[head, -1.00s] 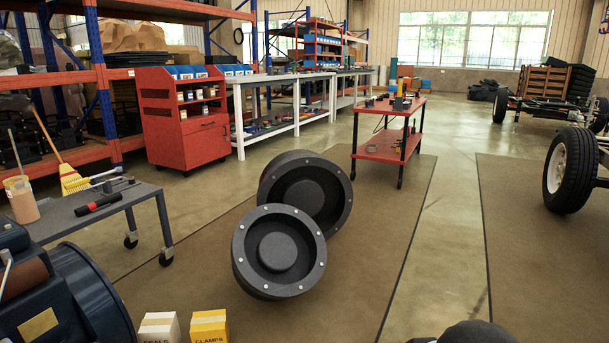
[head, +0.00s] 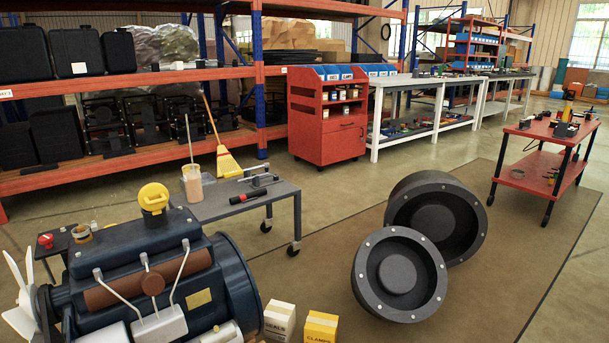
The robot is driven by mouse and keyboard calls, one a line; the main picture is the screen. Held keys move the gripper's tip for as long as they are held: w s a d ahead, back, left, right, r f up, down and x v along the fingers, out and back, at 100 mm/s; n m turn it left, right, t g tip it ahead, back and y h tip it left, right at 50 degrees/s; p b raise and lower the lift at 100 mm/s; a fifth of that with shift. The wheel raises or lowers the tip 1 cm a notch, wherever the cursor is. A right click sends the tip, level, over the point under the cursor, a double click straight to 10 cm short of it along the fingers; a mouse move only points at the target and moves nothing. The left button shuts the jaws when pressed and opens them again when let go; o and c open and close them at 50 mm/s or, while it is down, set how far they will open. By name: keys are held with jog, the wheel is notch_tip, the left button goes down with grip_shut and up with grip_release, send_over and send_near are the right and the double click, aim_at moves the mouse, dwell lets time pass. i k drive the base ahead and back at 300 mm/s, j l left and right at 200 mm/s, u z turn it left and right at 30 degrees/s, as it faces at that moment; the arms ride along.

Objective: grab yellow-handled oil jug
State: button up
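A small yellow and black item (head: 567,102) stands on the red cart at the right, too small to make out. My gripper is not in view.
Two large dark wheel hubs (head: 399,276) lie tilted on the mat in front. A white box (head: 279,321) and a yellow box (head: 320,327) are beside the engine. A red trolley (head: 328,140) and the red cart (head: 556,140) stand behind. Floor between hubs and red cart is clear.

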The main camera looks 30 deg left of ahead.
aim_at(192, 174)
jog(key=u, duration=2.2)
jog(key=i+j+u, duration=0.1)
jog(key=u, duration=0.3)
jog(key=i+j+u, duration=0.1)
jog(key=u, duration=0.3)
jog(key=i+j+u, duration=0.1)
jog(key=u, duration=0.3)
jog(key=i+u, duration=0.2)
jog(key=u, duration=0.2)
jog(key=i+j+u, duration=0.1)
jog(key=i+u, duration=0.2)
jog(key=i, duration=0.45)
jog(key=i+l+u, duration=0.1)
jog(key=i+u, duration=0.2)
jog(key=i, duration=0.4)
jog(key=i+z, duration=0.4)
jog(key=i+j+z, duration=0.15)
jog(key=i+z, duration=0.3)
jog(key=i+l+z, duration=0.2)
jog(key=i+z, duration=1.15)
